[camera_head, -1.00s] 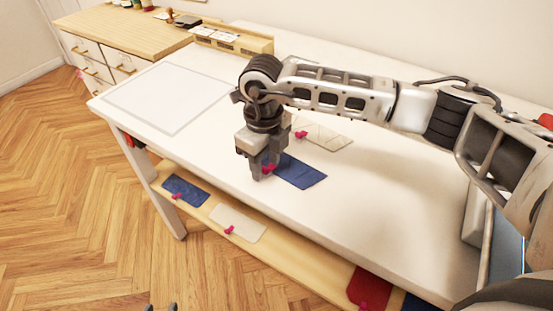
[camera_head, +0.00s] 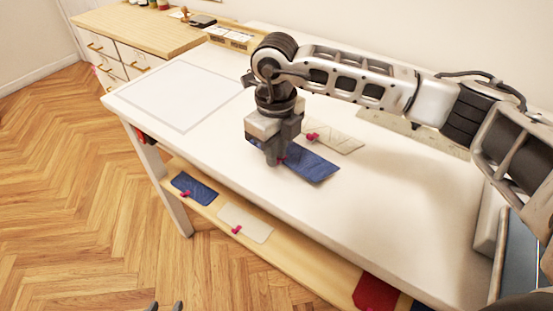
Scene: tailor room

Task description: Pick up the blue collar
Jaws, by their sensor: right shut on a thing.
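A dark blue collar (camera_head: 315,168) with a pink knob is near the middle of the white table (camera_head: 390,222). My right gripper (camera_head: 277,161) points down over its left end and is shut on it, partly hiding the knob. I cannot clearly tell whether the collar is clear of the tabletop. Another blue piece with a pink knob (camera_head: 194,187) lies on the wooden shelf below the table's front edge. Only the tips of my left gripper (camera_head: 165,306) show at the bottom edge, apart and with nothing visible between them.
A cream piece with a pink knob (camera_head: 341,141) lies behind the collar. Another cream piece (camera_head: 246,224) and a red piece (camera_head: 378,293) lie on the shelf (camera_head: 300,265). A pale square sheet (camera_head: 182,96) covers the table's left end. A wooden organizer (camera_head: 232,36) stands behind.

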